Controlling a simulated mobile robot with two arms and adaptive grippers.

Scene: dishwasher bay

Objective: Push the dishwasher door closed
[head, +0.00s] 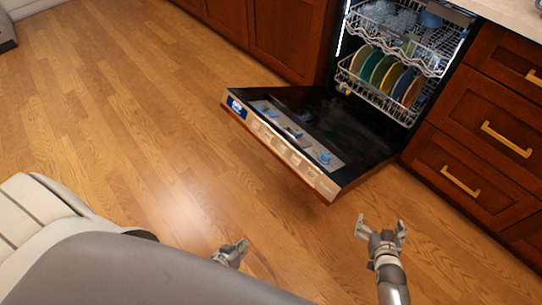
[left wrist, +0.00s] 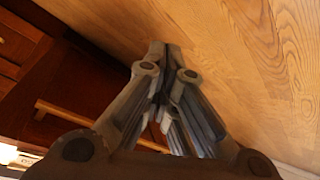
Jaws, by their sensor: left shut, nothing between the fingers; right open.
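The dishwasher door (head: 345,115) hangs open in the head view, lowered out over the floor. Its inner face is black with blue details, and its near edge is wood-coloured with a panel strip. My left gripper (head: 236,249) is low over the floor, nearer the camera than the door's edge and apart from it. In the left wrist view its fingers (left wrist: 165,50) are together with nothing between them. My right gripper (head: 381,228) is open and empty, just in front of the door's near right corner, with a small gap in the picture.
The dishwasher's upper rack (head: 400,38) and lower rack with several coloured plates (head: 385,75) are inside the bay. Dark wood drawers (head: 485,135) stand to the right, cabinets (head: 290,35) to the left. Wooden floor (head: 120,110) is clear left of the door.

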